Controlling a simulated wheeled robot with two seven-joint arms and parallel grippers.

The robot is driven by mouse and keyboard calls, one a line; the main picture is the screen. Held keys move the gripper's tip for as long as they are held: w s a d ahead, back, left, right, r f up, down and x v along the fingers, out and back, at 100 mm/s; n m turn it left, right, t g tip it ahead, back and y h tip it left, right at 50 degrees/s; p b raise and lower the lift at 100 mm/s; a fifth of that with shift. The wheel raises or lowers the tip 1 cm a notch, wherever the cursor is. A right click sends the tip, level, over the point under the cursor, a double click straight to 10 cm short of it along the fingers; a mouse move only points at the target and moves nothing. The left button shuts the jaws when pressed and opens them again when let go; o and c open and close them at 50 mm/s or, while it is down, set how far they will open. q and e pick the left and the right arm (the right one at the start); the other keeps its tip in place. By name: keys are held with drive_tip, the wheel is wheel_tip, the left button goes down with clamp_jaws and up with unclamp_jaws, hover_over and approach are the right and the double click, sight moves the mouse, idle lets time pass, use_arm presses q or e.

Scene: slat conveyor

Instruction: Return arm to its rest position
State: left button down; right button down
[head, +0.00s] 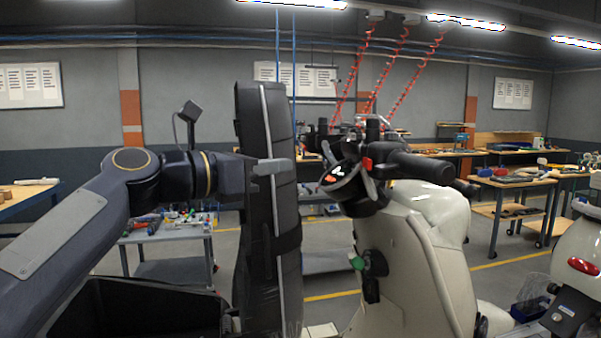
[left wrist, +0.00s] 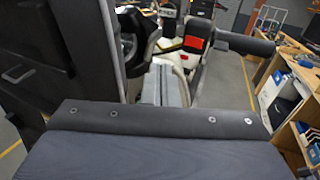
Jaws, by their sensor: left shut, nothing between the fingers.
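My left arm comes in from the left in the head view. Its gripper (head: 268,167) is shut and empty, level with the upper part of a tall dark upright panel (head: 284,235). It overlaps the panel in the picture; I cannot tell whether they touch. A cream scooter (head: 415,265) with black handlebars stands just right of the panel. In the left wrist view the scooter's red switch (left wrist: 196,27) and black grip (left wrist: 245,45) show ahead, with a dark panel (left wrist: 35,50) at the left. My right gripper is not in view.
A black open bin (head: 140,295) sits below my left arm. A small cart with parts (head: 165,238) stands behind it. Another scooter (head: 580,265) is at the right edge. Workbenches (head: 515,182) line the back. Red coiled hoses (head: 372,65) hang from above.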

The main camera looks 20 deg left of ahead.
use_arm(q)
drive_tip(key=shift+s+a, duration=0.3)
drive_tip(key=shift+a, duration=0.15)
drive_tip(key=s+d+f+m+g+y, duration=0.1)
drive_tip(key=s+f+m+g+y, duration=0.1)
drive_tip(key=s+f+m, duration=0.6)
drive_tip(key=s+d+f+m+g+y, duration=0.1)
drive_tip(key=s+f+m+g, duration=0.3)
drive_tip(key=f, duration=1.6)
drive_tip(key=s+d+f+m+g+y, duration=0.1)
drive_tip(key=s+f+m+g+y, duration=0.2)
drive_tip(key=s+f+m, duration=0.9)
wheel_tip(320, 180, down, 2)
drive_tip(key=m, duration=0.3)
drive_tip(key=shift+d+f+m+y, duration=0.15)
drive_tip(key=shift+f+m+y, duration=0.1)
drive_tip(key=shift+m+y, duration=0.05)
